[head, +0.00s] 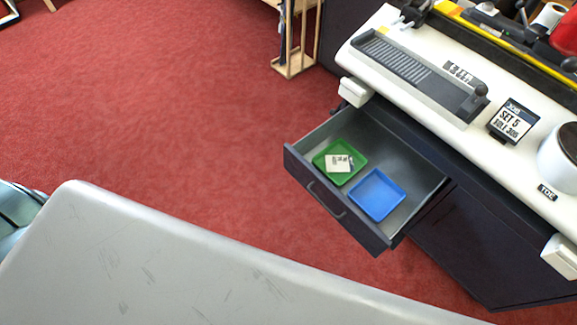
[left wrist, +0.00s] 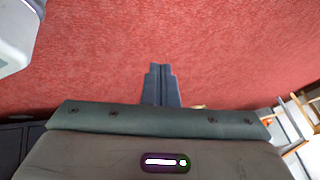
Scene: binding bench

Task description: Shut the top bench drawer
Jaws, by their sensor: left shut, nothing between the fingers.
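The top bench drawer (head: 328,203) stands pulled out from the bench in the head view, with a bar handle on its dark front. A green tray (head: 330,176) holding a small white card and a blue tray (head: 377,194) lie inside it. My left gripper (left wrist: 161,68) shows in the left wrist view, its fingers together and empty, over red carpet. It is apart from the drawer, and neither gripper shows in the head view.
The white bench top (head: 430,107) carries a slotted device (head: 405,63), a black sign (head: 512,121) and a white round container (head: 562,160). A wooden stand (head: 294,62) is on the floor behind. Red carpet left of the drawer is clear.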

